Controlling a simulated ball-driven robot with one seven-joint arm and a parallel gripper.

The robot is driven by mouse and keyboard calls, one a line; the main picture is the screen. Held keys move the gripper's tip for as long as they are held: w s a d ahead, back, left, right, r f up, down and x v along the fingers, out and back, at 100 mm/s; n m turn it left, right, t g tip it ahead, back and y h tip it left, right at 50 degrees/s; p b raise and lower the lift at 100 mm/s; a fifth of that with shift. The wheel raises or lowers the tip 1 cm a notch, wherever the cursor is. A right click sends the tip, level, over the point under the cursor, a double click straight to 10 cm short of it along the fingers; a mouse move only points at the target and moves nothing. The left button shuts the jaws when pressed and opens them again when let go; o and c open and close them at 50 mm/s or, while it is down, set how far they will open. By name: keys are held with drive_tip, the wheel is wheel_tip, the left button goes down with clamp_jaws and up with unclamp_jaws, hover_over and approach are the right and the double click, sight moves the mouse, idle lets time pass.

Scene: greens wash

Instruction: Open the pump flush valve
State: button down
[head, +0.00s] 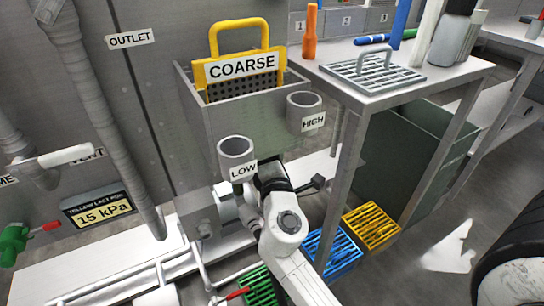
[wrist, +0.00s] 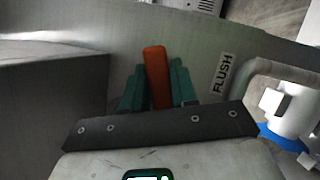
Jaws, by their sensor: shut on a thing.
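In the wrist view, my gripper (wrist: 157,78) has its green fingers on either side of an orange-red valve handle (wrist: 155,66). The gripper is shut on this handle, whose end stands out between the fingers. A FLUSH label (wrist: 222,73) is on the grey surface just right of the handle. The valve body is hidden behind the gripper. In the head view, my arm reaches in below the LOW cup (head: 236,150), and the gripper and the held handle are hidden there.
A grey tank with a yellow COARSE screen (head: 240,75) and a HIGH cup (head: 304,112) stands above my arm. A metal table (head: 395,95) is to the right. Blue (head: 333,250) and yellow (head: 371,226) crates lie below. White pipes and a red-handled green valve (head: 14,238) are left.

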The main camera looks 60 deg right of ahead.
drive_tip(key=r+n, duration=0.1)
drive_tip(key=a+n+t, duration=0.1)
drive_tip(key=n, duration=0.1)
drive_tip(key=w+r+n+t+b, duration=0.1)
drive_tip(key=n, duration=0.1)
drive_tip(key=shift+a+r, duration=0.3)
drive_tip(key=shift+r, duration=0.05)
drive_tip(key=shift+w+a+r+n+t+y+b, duration=0.15)
drive_tip(key=shift+w+a+r+n+t, duration=0.25)
drive_tip(key=shift+n, duration=0.7)
drive_tip(key=shift+w+a+r+n+t+y+b, duration=0.15)
drive_tip(key=shift+a+n+t, duration=0.35)
drive_tip(key=shift+n, duration=0.6)
drive_tip(key=shift+w+a+r+n+t+y+b, duration=0.15)
drive_tip(key=shift+w+a+r+n+t, duration=0.15)
drive_tip(key=shift+n+t, duration=0.55)
drive_tip(key=shift+r+n+g, duration=0.1)
drive_tip(key=shift+n+g, duration=0.15)
drive_tip(key=shift+n, duration=0.1)
drive_tip(key=c, duration=1)
unclamp_jaws()
drive_tip(key=shift+o, duration=0.2)
drive_tip(key=shift+s, duration=0.15)
drive_tip(key=b+v, duration=0.2)
drive_tip(key=v, duration=0.8)
drive_tip(key=shift+s+a, duration=0.2)
